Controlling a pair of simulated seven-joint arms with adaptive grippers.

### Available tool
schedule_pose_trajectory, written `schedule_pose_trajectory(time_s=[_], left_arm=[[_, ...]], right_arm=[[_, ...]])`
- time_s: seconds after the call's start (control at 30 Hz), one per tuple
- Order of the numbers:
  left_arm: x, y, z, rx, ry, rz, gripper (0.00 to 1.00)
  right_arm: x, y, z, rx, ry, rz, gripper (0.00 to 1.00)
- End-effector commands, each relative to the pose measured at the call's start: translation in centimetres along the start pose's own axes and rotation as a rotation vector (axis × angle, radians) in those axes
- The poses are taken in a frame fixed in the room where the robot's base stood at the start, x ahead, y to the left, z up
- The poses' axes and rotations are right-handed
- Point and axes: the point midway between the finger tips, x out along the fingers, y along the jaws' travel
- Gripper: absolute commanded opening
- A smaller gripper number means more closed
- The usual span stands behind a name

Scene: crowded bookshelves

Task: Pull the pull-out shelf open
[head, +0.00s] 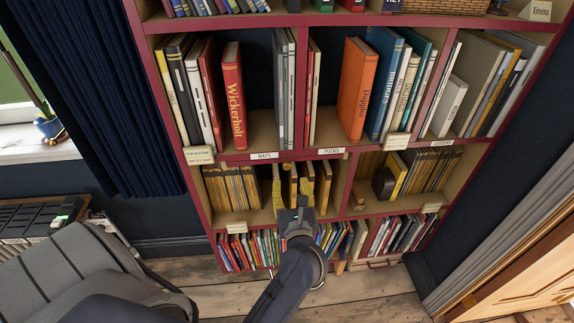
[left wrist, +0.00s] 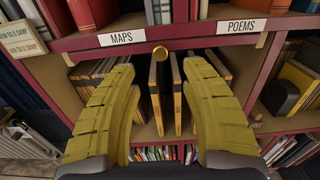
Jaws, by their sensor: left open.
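A round brass knob (left wrist: 160,54) sits on the front of a red shelf edge (left wrist: 185,37), between the labels MAPS (left wrist: 121,37) and POEMS (left wrist: 241,26). I cannot tell for sure which board is the pull-out shelf. My left gripper (head: 293,188) has yellow fingers and is open in front of the middle of the bookcase, below that edge. In the left wrist view, its fingers (left wrist: 160,80) are spread either side of the knob's line, with the knob just past the tips. Nothing is between them and no contact shows.
Yellow-and-black books (left wrist: 176,95) stand in the compartment behind my fingers. Large books such as the red Wickerholt (head: 233,95) and orange Dapplor (head: 356,90) stand above. A low row of thin books (head: 250,250) is below. Wooden floor (head: 350,295) is clear in front.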

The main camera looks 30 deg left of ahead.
Motion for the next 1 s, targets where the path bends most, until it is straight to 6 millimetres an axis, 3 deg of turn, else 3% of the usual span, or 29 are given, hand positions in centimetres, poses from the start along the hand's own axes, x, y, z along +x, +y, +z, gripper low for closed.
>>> schedule_pose_trajectory(time_s=[0.2,0.5,0.7,1.0], left_arm=[[4.0,0.0,0.1,0.001,-0.003,0.001,0.46],[7.9,0.0,0.1,0.003,-0.002,0.000,0.46],[9.1,0.0,0.1,0.001,-0.001,0.000,0.46],[9.4,0.0,0.0,0.001,0.000,0.000,0.46]], right_arm=[[0.0,0.1,0.0,0.000,0.000,0.001,0.44],[0.0,0.1,0.0,-0.001,0.000,0.001,0.44],[0.0,0.2,0.1,-0.001,-0.001,0.002,0.44],[0.0,0.2,0.1,-0.001,-0.001,0.002,0.44]])
